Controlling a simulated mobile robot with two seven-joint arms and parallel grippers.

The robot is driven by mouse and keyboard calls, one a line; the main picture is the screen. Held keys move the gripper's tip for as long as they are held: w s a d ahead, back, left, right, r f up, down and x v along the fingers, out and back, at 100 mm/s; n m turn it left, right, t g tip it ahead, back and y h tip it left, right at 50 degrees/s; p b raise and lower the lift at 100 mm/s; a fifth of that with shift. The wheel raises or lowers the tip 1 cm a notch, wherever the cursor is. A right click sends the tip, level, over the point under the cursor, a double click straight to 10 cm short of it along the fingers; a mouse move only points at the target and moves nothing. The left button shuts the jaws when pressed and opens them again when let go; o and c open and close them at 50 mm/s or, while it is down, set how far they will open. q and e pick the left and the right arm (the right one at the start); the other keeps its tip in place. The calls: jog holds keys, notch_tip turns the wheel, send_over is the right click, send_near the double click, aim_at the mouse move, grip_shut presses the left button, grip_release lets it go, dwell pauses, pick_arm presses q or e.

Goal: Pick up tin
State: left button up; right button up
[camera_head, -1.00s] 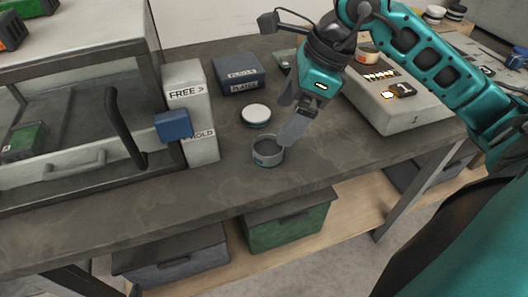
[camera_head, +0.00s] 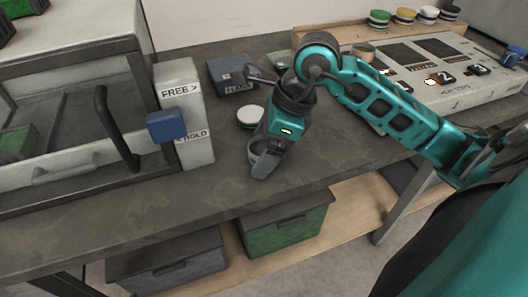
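An open grey tin (camera_head: 253,147) stands on the dark bench top, near the front edge. My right gripper (camera_head: 265,156) points down over it, with one grey finger in front of the tin and hiding much of it. The other finger is hidden, so I cannot tell whether the fingers are closed on the tin. A round tin with a white lid (camera_head: 249,114) stands just behind, left of the gripper body. My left gripper is not in view.
A white post marked FREE and HOLD (camera_head: 183,100) with a blue handle (camera_head: 166,126) stands left, beside a glass-fronted cabinet (camera_head: 70,110). A dark blue box (camera_head: 228,72) is behind. A pale control panel (camera_head: 450,90) lies right. The bench front is clear.

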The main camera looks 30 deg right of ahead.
jog(key=c, duration=1)
jog(key=shift+c, duration=0.6)
jog(key=shift+r, duration=0.1)
